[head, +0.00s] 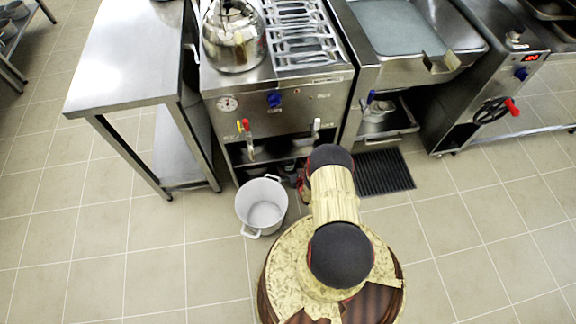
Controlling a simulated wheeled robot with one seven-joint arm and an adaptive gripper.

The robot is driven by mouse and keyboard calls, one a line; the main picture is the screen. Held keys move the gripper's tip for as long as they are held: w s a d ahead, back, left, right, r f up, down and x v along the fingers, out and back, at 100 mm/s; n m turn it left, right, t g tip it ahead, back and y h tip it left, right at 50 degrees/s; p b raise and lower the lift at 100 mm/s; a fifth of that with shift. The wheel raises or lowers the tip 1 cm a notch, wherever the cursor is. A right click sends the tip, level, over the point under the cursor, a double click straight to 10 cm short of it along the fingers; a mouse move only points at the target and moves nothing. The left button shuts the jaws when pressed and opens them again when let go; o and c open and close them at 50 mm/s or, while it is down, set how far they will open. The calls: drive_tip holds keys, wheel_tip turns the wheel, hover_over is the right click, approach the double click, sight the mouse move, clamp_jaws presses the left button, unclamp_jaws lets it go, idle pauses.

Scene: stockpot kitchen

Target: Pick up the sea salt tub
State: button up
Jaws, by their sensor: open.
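I cannot make out a sea salt tub anywhere in the head view. My arm rises from my base at the lower middle and reaches toward the cooker. My gripper is not visible; the arm's own links hide whatever lies beyond them. A small dark and red shape shows at the left edge of the arm, too small and covered to name.
A white two-handled pot (262,207) stands on the tiled floor left of my base. A steel cooker (285,95) bears a kettle (234,38). A steel table (128,60) is at left, a black floor grate (384,173) at right. The foreground floor is clear.

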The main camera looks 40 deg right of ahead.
drive_tip(key=shift+b+x, duration=0.35)
drive_tip(key=shift+x, duration=0.8)
drive_tip(key=shift+c, duration=0.2)
drive_tip(key=c, duration=1.3)
